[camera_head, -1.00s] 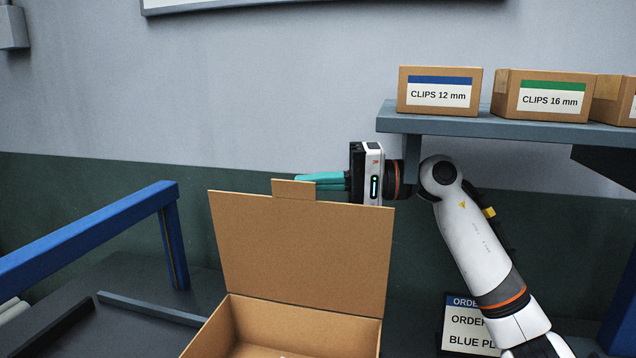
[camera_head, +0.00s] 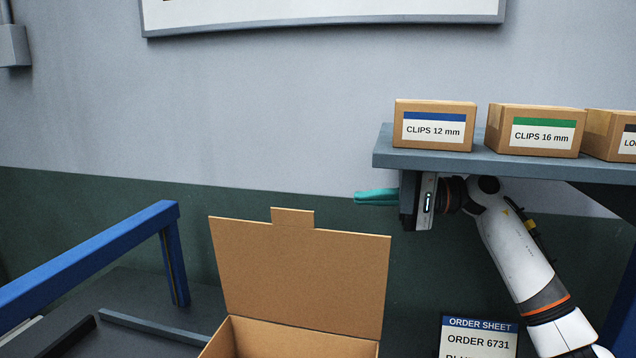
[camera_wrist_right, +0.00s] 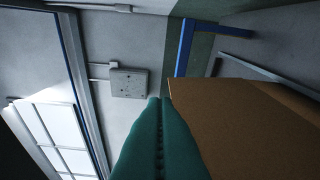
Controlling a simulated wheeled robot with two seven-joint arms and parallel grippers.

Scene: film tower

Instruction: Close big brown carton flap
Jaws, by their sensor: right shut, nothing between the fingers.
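The big brown carton (camera_head: 290,336) stands at the bottom middle of the head view, cut off by the lower edge. Its flap (camera_head: 300,275) stands up at the back, leaning slightly, with a small tab (camera_head: 293,217) on top, so the carton is open. My right gripper (camera_head: 357,197) is shut and empty, its teal fingers pointing left. It is above and to the right of the flap's upper right corner, apart from it in the head view. In the right wrist view the shut fingers (camera_wrist_right: 160,103) show beside the brown flap (camera_wrist_right: 245,130). My left gripper is not in view.
A grey shelf (camera_head: 500,163) is just above my right gripper, carrying small cartons such as CLIPS 12 mm (camera_head: 434,126) and CLIPS 16 mm (camera_head: 534,130). A blue rail (camera_head: 90,248) stands at left. An order sheet (camera_head: 478,339) is at lower right.

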